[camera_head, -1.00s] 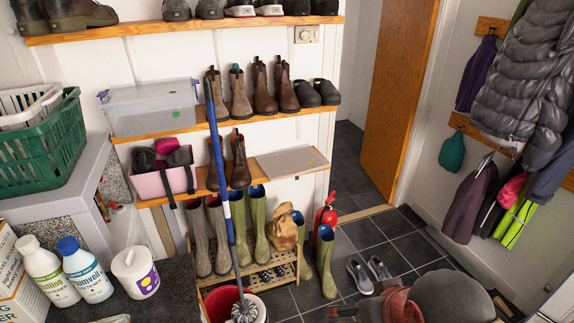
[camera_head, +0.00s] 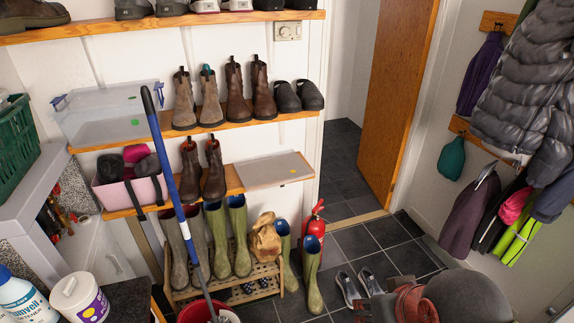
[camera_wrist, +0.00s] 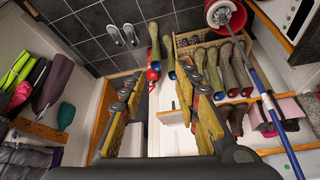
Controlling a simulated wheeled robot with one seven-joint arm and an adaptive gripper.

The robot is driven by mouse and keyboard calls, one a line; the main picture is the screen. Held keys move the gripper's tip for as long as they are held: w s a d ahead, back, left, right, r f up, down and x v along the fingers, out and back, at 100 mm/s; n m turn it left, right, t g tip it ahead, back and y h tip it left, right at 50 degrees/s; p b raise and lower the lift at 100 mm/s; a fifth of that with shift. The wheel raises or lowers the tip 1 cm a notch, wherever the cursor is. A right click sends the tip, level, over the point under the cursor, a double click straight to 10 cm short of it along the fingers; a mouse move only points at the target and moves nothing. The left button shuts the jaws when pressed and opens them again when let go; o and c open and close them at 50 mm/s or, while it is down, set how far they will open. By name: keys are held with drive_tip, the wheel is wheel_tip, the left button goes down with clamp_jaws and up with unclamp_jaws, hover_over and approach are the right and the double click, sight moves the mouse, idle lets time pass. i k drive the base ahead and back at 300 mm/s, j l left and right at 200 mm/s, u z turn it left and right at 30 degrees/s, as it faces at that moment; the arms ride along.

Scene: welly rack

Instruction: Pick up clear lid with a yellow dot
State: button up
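The clear lid with the yellow dot (camera_head: 268,170) lies flat at the right end of the middle shelf in the head view. Its dot is near its right front edge. In the wrist view, a pale piece with a wooden edge shows between the fingers; I cannot tell whether it is the lid or only the shelf end. A clear box with a green dot (camera_head: 101,125) stands on the shelf above, to the left.
Brown boots (camera_head: 238,98) stand above the lid, with a darker pair directly left of it. A blue-handled mop (camera_head: 172,178) leans across the rack's left part. Tall green wellies (camera_head: 240,235) stand below.

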sight(258, 173)
drive_tip(key=i+j+z, duration=0.1)
drive_tip(key=i, duration=0.3)
drive_tip(key=i+j, duration=0.15)
drive_tip(key=i, duration=0.3)
drive_tip(key=i+j, duration=0.15)
drive_tip(key=j, duration=0.2)
drive_tip(key=i+j+z, duration=0.1)
drive_tip(key=j, duration=0.25)
drive_tip(key=i+j, duration=0.2)
drive_tip(key=j, duration=0.2)
drive_tip(key=z, duration=0.05)
